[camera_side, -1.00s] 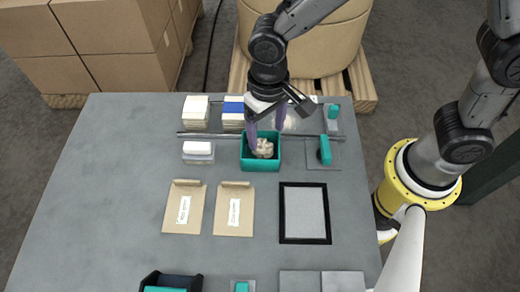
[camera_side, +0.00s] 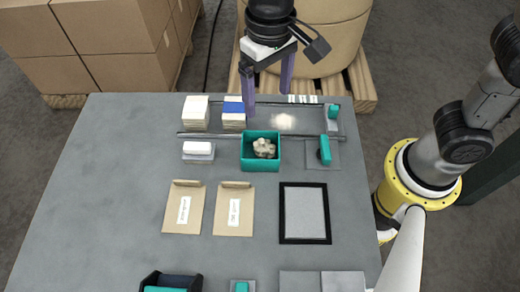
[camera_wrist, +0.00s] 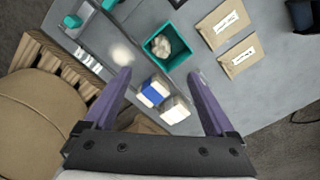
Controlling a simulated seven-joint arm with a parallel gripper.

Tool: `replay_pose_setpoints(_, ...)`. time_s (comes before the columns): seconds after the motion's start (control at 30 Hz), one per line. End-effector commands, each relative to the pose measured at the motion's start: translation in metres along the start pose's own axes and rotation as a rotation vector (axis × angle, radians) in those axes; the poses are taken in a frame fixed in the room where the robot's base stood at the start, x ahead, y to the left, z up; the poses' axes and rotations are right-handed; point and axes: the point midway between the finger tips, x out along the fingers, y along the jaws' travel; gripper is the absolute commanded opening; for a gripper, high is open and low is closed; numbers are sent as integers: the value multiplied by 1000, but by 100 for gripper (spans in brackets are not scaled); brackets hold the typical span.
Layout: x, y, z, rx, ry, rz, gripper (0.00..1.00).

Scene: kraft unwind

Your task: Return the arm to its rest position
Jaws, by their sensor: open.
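My gripper (camera_side: 267,105) is open and empty, with two purple fingers pointing down. In the side view it hangs above the back edge of the table, behind a teal bin (camera_side: 260,166). The bin holds a crumpled pale lump (camera_side: 264,149). In the wrist view the open fingers (camera_wrist: 160,80) reach toward the table, and the bin (camera_wrist: 183,62) with the lump (camera_wrist: 161,47) lies beyond and between them. Nothing is between the fingers close to the pads.
Stacks of cards, one white (camera_side: 195,113) and one with a blue band (camera_side: 233,112), stand at the back. Two brown envelopes (camera_side: 183,220) (camera_side: 235,218) and a black-framed pad (camera_side: 304,241) lie in front. Cardboard boxes (camera_side: 100,45) and a large kraft roll (camera_side: 335,45) stand behind the table.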

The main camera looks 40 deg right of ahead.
Motion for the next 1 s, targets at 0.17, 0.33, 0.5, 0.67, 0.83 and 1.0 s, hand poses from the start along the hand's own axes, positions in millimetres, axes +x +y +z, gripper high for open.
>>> replay_pose_setpoints(0.17, -21, 0, 0, 0, 1, -1, 90)
replay_pose_setpoints(0.33, -27, 0, 0, 0, 0, 0, 90)
replay_pose_setpoints(0.5, -27, 0, 0, 0, 0, 0, 90)
replay_pose_setpoints(0.67, -41, 16, -10, 52, 30, -22, 90)
replay_pose_setpoints(0.83, -80, 79, -4, 197, 132, -80, 90)
replay_pose_setpoints(1.0, -99, 147, 32, 273, 261, -114, 90)
